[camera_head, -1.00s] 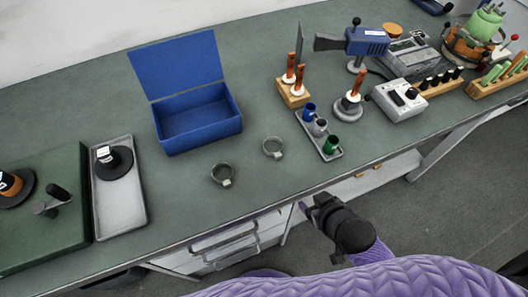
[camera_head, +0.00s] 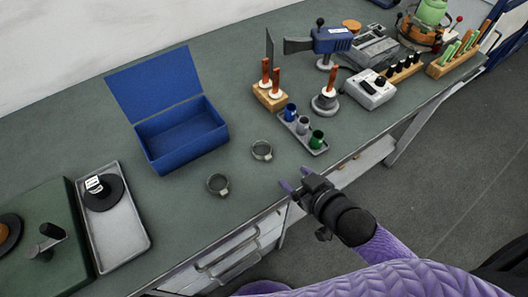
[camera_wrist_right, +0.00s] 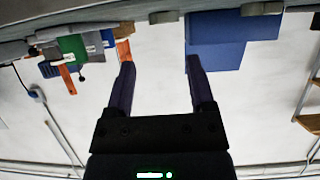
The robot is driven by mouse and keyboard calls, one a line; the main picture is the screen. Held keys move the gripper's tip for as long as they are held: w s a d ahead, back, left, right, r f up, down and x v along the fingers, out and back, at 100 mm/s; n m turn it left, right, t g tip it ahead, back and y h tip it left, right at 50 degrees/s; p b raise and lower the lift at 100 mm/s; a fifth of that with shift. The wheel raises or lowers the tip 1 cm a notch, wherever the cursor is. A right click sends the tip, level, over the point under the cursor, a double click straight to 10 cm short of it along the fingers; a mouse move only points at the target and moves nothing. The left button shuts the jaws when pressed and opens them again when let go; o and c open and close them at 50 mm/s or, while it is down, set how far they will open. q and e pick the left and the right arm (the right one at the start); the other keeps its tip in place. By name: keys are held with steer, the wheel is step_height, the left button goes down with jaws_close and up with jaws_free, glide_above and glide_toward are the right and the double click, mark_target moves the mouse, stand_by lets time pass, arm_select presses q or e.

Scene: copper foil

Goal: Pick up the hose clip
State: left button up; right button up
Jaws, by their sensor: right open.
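Two round metal hose clips lie apart on the green bench top: one clip (camera_head: 268,157) is further back and right, the other clip (camera_head: 224,193) is nearer the front edge. In the right wrist view, ring-like shapes that look like the clips show at the top edge, one near the middle (camera_wrist_right: 162,17) and one to the right (camera_wrist_right: 262,8). My right gripper (camera_head: 294,178) is open and empty at the bench's front edge, to the right of both clips and touching neither. My left gripper is out of view.
An open blue box (camera_head: 182,134) stands behind the clips. A small tray (camera_head: 322,151) with blue, grey and green cups is to their right, near a wooden block (camera_head: 270,98). A grey tray (camera_head: 133,240) lies at left. Bare bench surrounds the clips.

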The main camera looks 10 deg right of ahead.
mark_target(268, 157)
steer(key=shift+w+a+r, duration=0.1)
steer(key=shift+w+r, duration=0.05)
steer(key=shift+w, duration=0.2)
steer(key=shift+t, duration=0.3)
steer(key=b+x, duration=0.1)
steer(key=x, duration=0.2)
steer(key=b+x, duration=0.1)
steer(key=x, duration=0.2)
steer(key=b+x, duration=0.2)
steer(key=x, duration=0.1)
steer(key=shift+s+a+f, duration=0.2)
steer(key=shift+a+f, duration=0.05)
steer(key=shift+f, duration=0.1)
steer(key=shift+w, duration=0.25)
steer(key=shift+r, duration=0.1)
jaws_close()
